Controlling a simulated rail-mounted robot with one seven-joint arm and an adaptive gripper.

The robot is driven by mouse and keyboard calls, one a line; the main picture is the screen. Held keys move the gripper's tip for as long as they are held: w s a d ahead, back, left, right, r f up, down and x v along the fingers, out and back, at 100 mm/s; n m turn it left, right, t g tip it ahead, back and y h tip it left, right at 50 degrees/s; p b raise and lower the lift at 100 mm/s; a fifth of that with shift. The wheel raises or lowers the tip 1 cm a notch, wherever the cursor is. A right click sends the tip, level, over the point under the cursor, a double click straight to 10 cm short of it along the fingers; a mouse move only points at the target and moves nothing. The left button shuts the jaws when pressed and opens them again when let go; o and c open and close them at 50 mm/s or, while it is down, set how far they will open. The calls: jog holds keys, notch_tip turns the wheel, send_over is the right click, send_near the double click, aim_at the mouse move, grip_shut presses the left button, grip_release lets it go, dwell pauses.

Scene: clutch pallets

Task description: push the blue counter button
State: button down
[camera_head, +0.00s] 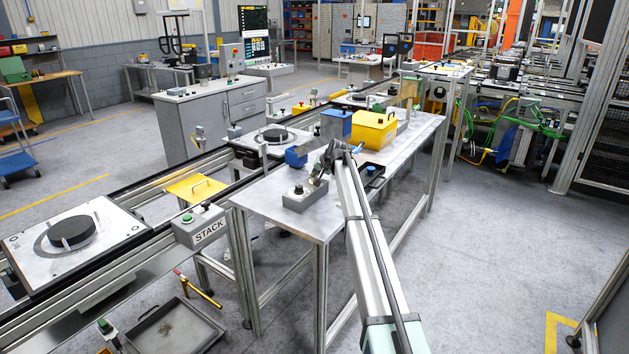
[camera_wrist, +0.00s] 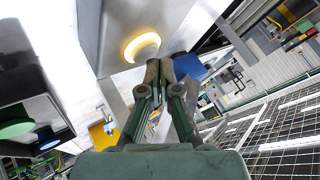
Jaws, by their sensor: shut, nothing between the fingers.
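A blue button (camera_head: 371,170) shows on a low black box (camera_head: 376,181) just right of my forearm on the steel table. In the wrist view a round blue button (camera_wrist: 46,138) sits at the left on a black housing, beside a larger green button (camera_wrist: 14,124). My gripper (camera_head: 317,178) is shut and empty, left of the black box. It hangs close to a grey box (camera_head: 304,200) with a round pale button (camera_head: 299,189). In the wrist view my fingertips (camera_wrist: 158,66) lie just below that button's glowing yellow ring (camera_wrist: 142,47); I cannot tell whether they touch.
A small blue block (camera_head: 296,156) lies behind the grey box. A larger blue bin (camera_head: 336,125) and a yellow case (camera_head: 374,131) stand farther back. The conveyor with a STACK control box (camera_head: 200,226) runs along the left. The table's front left corner is bare.

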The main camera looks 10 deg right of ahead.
jog(key=shift+f, duration=0.1)
dwell(0.3)
jog(key=shift+f, duration=0.35)
dwell(0.3)
jog(key=shift+r, duration=0.55)
jog(key=shift+r+p, duration=0.75)
jog(key=shift+r, duration=2.2)
